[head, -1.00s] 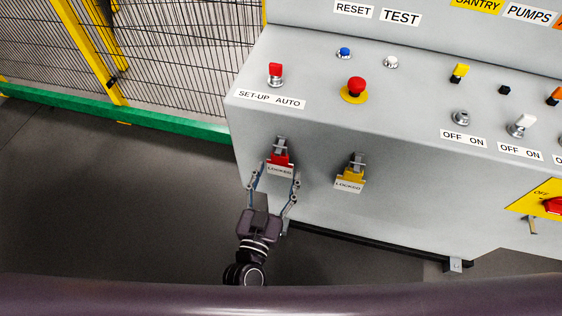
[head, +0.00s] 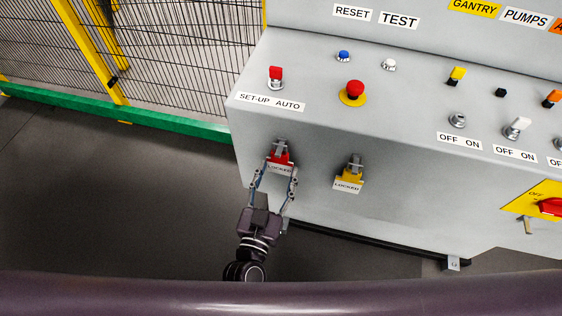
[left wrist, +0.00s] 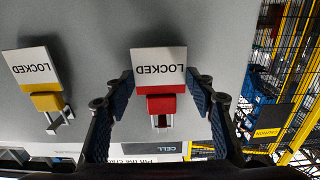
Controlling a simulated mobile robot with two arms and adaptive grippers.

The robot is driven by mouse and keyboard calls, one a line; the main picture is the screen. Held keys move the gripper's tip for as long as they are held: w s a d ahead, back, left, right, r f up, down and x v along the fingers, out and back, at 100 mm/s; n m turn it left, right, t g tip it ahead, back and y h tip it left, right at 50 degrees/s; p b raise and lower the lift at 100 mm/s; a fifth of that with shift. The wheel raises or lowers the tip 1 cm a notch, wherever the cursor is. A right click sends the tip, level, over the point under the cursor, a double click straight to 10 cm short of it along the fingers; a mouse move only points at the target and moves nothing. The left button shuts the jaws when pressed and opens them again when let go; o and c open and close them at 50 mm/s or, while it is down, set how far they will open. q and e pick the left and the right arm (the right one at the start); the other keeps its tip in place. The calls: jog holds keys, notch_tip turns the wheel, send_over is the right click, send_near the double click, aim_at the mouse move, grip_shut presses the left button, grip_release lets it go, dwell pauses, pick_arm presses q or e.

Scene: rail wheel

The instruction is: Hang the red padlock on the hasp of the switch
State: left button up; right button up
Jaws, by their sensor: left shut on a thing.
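The red padlock (head: 281,158) with a white "LOCKED" tag hangs at a metal hook (head: 281,146) on the front of the grey console. My left gripper (head: 276,173) has its fingers on both sides of it, shut on it. In the left wrist view the red padlock (left wrist: 159,104) sits between the blue finger pads, its shackle toward the hook. Whether the shackle is clear of the hook cannot be told. The red switch (head: 551,206) is on a yellow plate at the right edge, with a metal hasp (head: 528,225) below its handle. My right gripper is not in view.
A yellow padlock (head: 351,176) with a "LOCKED" tag hangs on a second hook to the right. Buttons and knobs, including a red mushroom button (head: 354,90), stand on the console top (head: 410,105). The console front between yellow padlock and switch is clear. A mesh fence (head: 190,55) stands at left.

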pick_arm(q)
jog(key=shift+p+v, duration=0.6)
jog(key=shift+v, duration=1.15)
jog(key=shift+s, duration=0.15)
jog(key=shift+p+v, duration=0.55)
jog(key=shift+v, duration=1.05)
